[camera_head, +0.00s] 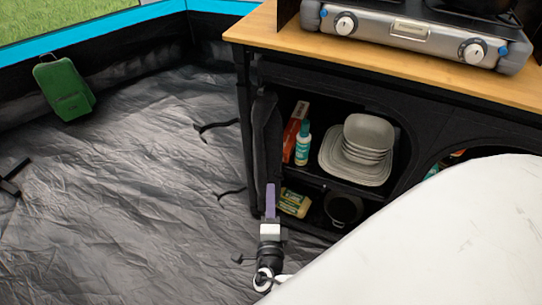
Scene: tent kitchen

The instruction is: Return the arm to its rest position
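My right gripper (270,203) is in the lower middle of the head view, in front of the left edge of the black camp kitchen cabinet (385,98). I see it almost edge-on as one narrow purple finger shape above a white and black wrist. Nothing shows clearly held in it, and I cannot tell whether it is open or shut. My large white arm link (440,245) fills the lower right and hides part of the cabinet. My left gripper is not visible.
The cabinet's open shelves hold stacked plates and bowls (368,137), a teal-white bottle (303,143), a yellow-green package (294,203) and a dark pot (343,209). A stove (410,31) stands on the wooden top (262,26). A green bag (65,90) is at left. The grey floor (130,190) is mostly clear.

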